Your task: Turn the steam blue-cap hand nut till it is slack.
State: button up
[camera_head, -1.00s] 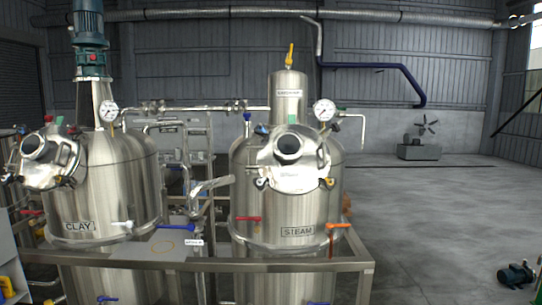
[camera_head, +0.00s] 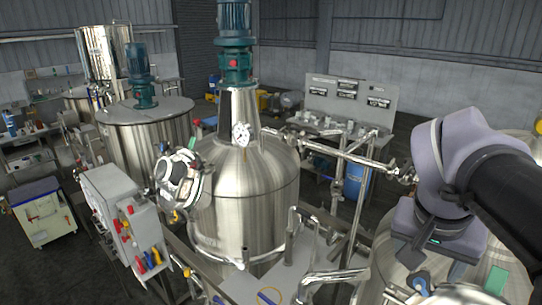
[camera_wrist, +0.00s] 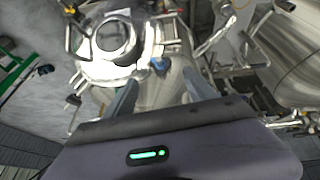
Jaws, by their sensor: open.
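The steel steam tank (camera_head: 385,262) is at the lower right of the head view, partly hidden by my arm; its label does not show. A blue cap (camera_head: 420,283) shows low there, below my gripper body (camera_head: 436,232). In the wrist view a small blue-capped hand nut (camera_wrist: 158,64) sits at the lower right rim of a round steel manway lid (camera_wrist: 112,40). My gripper (camera_wrist: 162,80) is open, its two fingers spread on either side of the blue cap in the picture. The cap looks beyond the fingertips; I see no contact.
A yellow-capped part (camera_wrist: 70,9) stands by the lid. Steel pipework (camera_head: 345,160) runs left of my arm. Another steel tank with a motor (camera_head: 245,190) fills the middle of the head view, with a control box (camera_head: 112,195) to its left.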

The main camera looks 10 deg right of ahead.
aim_at(420, 281)
jog(key=x, duration=0.9)
jog(key=shift+w+d+r, duration=0.15)
jog(key=shift+d, duration=0.2)
jog(key=shift+f, duration=0.35)
jog(key=shift+a+f, duration=0.1)
jog(key=shift+f, duration=0.1)
jog(key=shift+w, duration=0.1)
jog(key=c, duration=1.4)
